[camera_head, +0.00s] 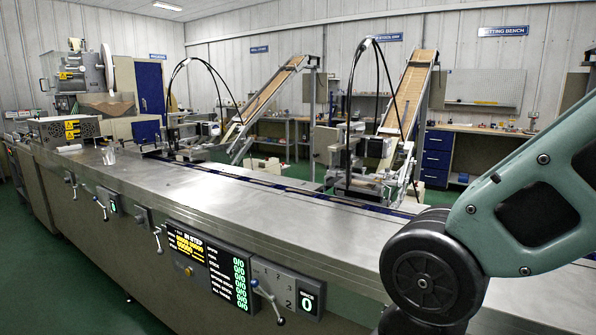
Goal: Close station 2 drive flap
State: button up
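The long steel wrapping machine (260,205) runs from the left back to the right front. Two feeding stations stand along its far side, a left one (195,140) and a right one (360,165), each with a sloping chute. I cannot make out a drive flap or which station is number 2. My arm fills the right side; my gripper is out of view.
More lever handles (101,209) stick out along the front face. A black screen (210,262) with yellow and green text is set there. The steel top is mostly bare in the middle. Green floor (75,285) is open at the lower left. Workbenches (480,128) line the back wall.

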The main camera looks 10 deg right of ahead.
aim_at(324, 137)
jog(key=i+j+z, duration=0.15)
jog(key=j, duration=0.15)
jog(key=i+j+z, duration=0.1)
jog(key=j, duration=0.2)
jog(key=i+j+z, duration=0.15)
jog(key=j, duration=0.15)
jog(key=i+j, duration=0.15)
jog(key=j, duration=0.25)
jog(key=i+j, duration=0.1)
jog(key=j, duration=0.35)
jog(key=i+j, duration=0.15)
jog(key=j, duration=0.25)
jog(key=i+j, duration=0.1)
jog(key=j, duration=0.35)
jog(key=i+j, duration=0.15)
jog(key=j, duration=0.25)
jog(key=i+j, duration=0.1)
jog(key=j, duration=0.3)
jog(key=i+j, duration=0.15)
jog(key=j, duration=0.3)
jog(key=i+j, duration=0.1)
jog(key=j, duration=0.3)
jog(key=i+l, duration=0.3)
jog(key=l, duration=0.2)
